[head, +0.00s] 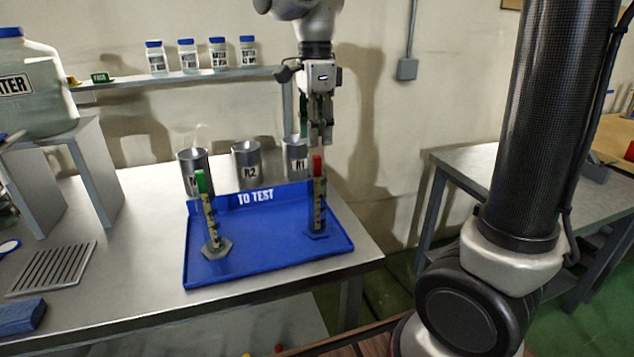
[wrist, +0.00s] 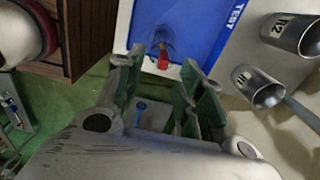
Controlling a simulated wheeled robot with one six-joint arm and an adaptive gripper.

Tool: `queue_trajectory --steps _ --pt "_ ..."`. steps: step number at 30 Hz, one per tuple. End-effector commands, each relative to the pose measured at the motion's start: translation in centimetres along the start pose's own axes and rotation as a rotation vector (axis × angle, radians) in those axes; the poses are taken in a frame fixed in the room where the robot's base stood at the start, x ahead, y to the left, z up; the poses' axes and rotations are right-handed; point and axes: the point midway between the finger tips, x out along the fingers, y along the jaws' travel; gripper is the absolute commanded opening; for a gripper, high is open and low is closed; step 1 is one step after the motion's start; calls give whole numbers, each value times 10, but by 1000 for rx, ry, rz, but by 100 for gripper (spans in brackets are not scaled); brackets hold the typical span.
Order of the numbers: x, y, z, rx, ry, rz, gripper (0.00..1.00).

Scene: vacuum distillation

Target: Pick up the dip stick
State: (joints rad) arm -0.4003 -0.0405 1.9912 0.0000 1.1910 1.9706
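Two upright sticks stand on the blue tray marked "TO TEST" (head: 270,262). The red-topped stick (head: 317,190) is at the tray's right; the green-topped stick (head: 207,205) is at its left, on a hexagonal foot. Which one is the dip stick I cannot tell. My gripper (head: 320,138) hangs fingers down, just above the red top in the head view. In the wrist view its fingers (wrist: 164,72) are apart with nothing between them. The red top (wrist: 163,60) shows near the gap between the tips, beyond them.
Metal cups stand behind the tray, including R2 (head: 246,170) and R1 (head: 295,160). A wall shelf (head: 180,78) with several blue-capped jars is behind. A large water container (head: 40,100) and a slotted plate (head: 52,268) are left. The tray's middle is clear.

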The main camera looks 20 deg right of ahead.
Motion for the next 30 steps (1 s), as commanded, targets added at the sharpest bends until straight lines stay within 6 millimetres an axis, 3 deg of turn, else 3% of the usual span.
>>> queue_trajectory --steps 13,22,23,29,30 --pt "62 -7 -6 2 1 3 38" --pt "70 -7 -5 1 0 -1 38" --pt "70 -7 -5 1 0 0 36" --pt "70 -7 -5 1 0 0 0" --pt "70 -7 -5 1 0 0 0"
